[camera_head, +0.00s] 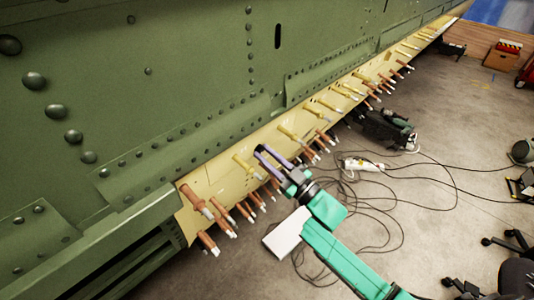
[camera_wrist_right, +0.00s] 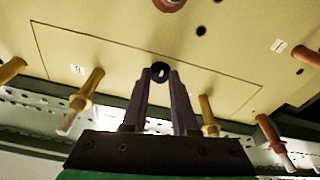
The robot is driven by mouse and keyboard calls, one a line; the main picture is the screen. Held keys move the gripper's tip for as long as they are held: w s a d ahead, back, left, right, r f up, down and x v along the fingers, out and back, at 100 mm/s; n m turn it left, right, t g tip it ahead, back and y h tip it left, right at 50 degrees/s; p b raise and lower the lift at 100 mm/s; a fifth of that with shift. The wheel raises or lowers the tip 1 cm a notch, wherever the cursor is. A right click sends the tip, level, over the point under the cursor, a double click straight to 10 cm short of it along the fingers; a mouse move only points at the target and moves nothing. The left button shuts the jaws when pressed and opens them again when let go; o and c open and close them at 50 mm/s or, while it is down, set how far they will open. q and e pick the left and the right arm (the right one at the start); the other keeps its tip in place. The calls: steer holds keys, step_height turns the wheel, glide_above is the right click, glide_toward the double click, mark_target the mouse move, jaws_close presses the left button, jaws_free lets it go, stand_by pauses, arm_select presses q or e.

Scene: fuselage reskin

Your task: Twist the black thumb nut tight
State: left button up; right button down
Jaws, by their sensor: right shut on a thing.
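The black thumb nut (camera_wrist_right: 160,70) shows in the right wrist view as a small dark round piece against the yellow skin panel (camera_wrist_right: 110,35). My right gripper (camera_wrist_right: 160,79) has its two purple fingers on either side of it, closed on its edges. In the head view my right gripper (camera_head: 261,150) reaches up to the yellow panel strip (camera_head: 215,178) from below right. My left gripper is not in view.
Copper-coloured pins (camera_head: 190,196) and yellow pins (camera_wrist_right: 84,95) stick out of the panel close around my right gripper. The green fuselage (camera_head: 130,80) fills the upper left. Cables (camera_head: 400,165) and a dark machine (camera_head: 388,128) lie on the floor at right.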

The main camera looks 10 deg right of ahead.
stand_by(0.3)
steer(key=c, duration=0.7)
jaws_free()
steer(key=b+v, duration=0.3)
steer(key=v, duration=1.1)
steer(key=shift+s+d+f, duration=0.15)
steer(key=shift+s, duration=0.1)
